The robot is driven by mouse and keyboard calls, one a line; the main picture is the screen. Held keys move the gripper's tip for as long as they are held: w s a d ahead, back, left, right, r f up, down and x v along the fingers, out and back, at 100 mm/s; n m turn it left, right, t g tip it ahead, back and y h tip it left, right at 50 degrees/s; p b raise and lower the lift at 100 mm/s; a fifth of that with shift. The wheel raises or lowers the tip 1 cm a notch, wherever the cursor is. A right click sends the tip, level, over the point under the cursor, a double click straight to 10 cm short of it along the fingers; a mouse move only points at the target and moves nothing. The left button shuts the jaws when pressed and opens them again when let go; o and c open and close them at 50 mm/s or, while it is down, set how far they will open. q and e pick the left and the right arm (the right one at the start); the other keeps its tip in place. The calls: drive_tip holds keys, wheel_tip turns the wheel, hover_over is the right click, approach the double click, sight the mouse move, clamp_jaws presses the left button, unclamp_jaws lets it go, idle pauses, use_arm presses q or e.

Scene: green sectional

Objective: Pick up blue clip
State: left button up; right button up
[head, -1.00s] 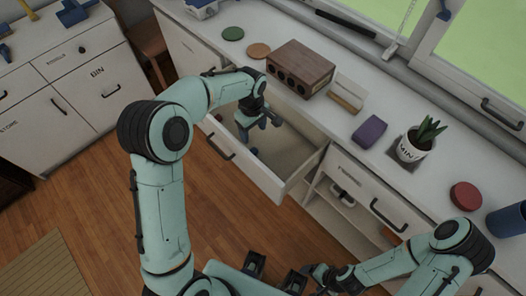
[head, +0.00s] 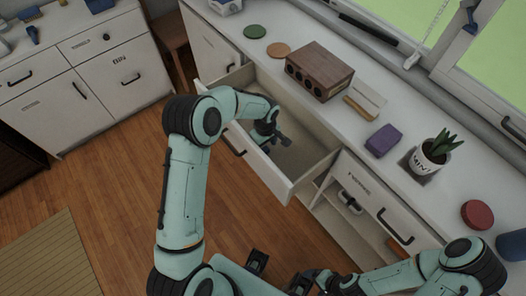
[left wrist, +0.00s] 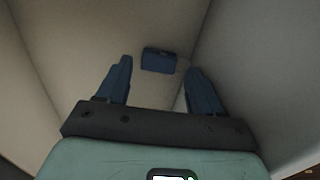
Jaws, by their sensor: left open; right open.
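The blue clip (left wrist: 158,60) is a small dark blue block lying on the floor of the open drawer (head: 310,178). In the left wrist view it lies ahead of the fingertips, between their lines and apart from both. My left gripper (left wrist: 158,72) is open and empty, with one finger on each side of the view. In the head view my left gripper (head: 276,141) is down inside the drawer, and I cannot make out the clip there. My right gripper (head: 312,281) is low at the bottom edge, away from the drawer, and small in view.
The drawer walls rise close around my left gripper. On the white counter (head: 400,188) above stand a wooden box (head: 320,75), a purple block (head: 383,140), a potted plant (head: 432,155) and a red disc (head: 477,214). A cabinet with an open compartment (head: 343,212) is right of the drawer.

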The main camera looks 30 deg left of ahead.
sight(265, 151)
use_arm(q)
wheel_tip(265, 151, down, 4)
drive_tip(key=shift+f, duration=0.15)
drive_tip(key=c, duration=0.8)
